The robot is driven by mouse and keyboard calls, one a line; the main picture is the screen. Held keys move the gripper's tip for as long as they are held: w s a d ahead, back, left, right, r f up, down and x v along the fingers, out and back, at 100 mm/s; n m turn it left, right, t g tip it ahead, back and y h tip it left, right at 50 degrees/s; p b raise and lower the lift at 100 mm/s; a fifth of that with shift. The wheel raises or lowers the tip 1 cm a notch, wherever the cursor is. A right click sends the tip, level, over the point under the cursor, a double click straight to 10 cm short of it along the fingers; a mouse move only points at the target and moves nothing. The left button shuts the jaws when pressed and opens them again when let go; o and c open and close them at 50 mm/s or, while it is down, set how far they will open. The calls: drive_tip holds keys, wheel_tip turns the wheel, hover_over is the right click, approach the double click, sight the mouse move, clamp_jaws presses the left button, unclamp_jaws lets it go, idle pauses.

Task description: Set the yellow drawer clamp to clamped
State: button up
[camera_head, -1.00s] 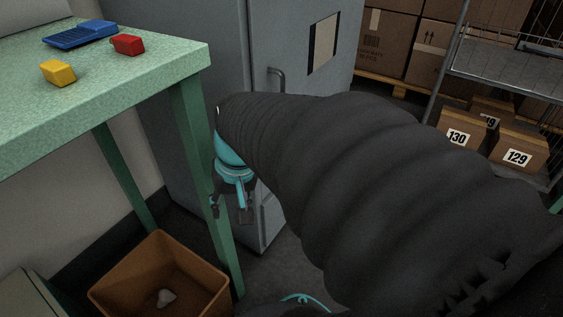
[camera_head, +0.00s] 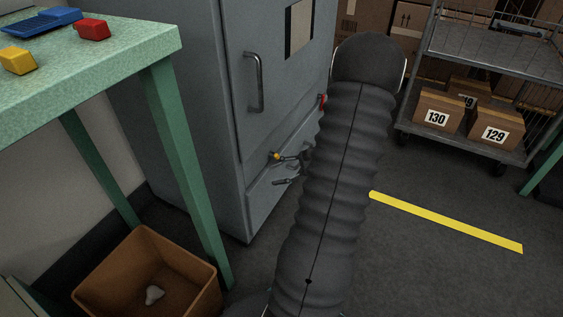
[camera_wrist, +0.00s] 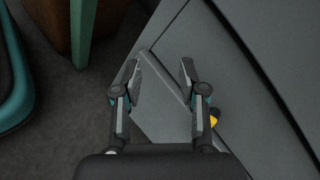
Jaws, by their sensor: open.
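The yellow drawer clamp (camera_head: 276,156) shows as a small yellow-tipped lever low on the front of the grey cabinet (camera_head: 215,110), above a lower drawer panel (camera_head: 262,208). Its exact setting is too small to tell. In the wrist view, part of the yellow tip (camera_wrist: 214,121) shows beside the right finger, partly hidden by it. My gripper (camera_wrist: 158,70) is open and empty, with its two fingers spread in front of grey cabinet panels. In the head view, my dark arm covers most of the gripper and the area to the right of the clamp.
A green table (camera_head: 120,60) with yellow, red and blue items stands left. A brown bin (camera_head: 100,278) is on the floor below it. A red part (camera_head: 322,101) shows at the cabinet's right. A cart with numbered boxes (camera_head: 437,116) stands right; the floor by the yellow strip (camera_head: 450,222) is clear.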

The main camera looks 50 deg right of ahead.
sight(275, 158)
drive_tip(key=s+d+f+m+t+h, duration=0.3)
drive_tip(key=d+f+m+t, duration=0.1)
drive_tip(key=d, duration=0.3)
drive_tip(key=s+d+f+m+t+h, duration=0.2)
drive_tip(key=s+d+f+m+t, duration=0.15)
drive_tip(key=d, duration=0.35)
drive_tip(key=x, duration=1.4)
drive_tip(key=shift+w+f+b, duration=0.2)
drive_tip(key=shift+w+b, duration=0.1)
drive_tip(key=shift+b, duration=0.1)
clamp_jaws()
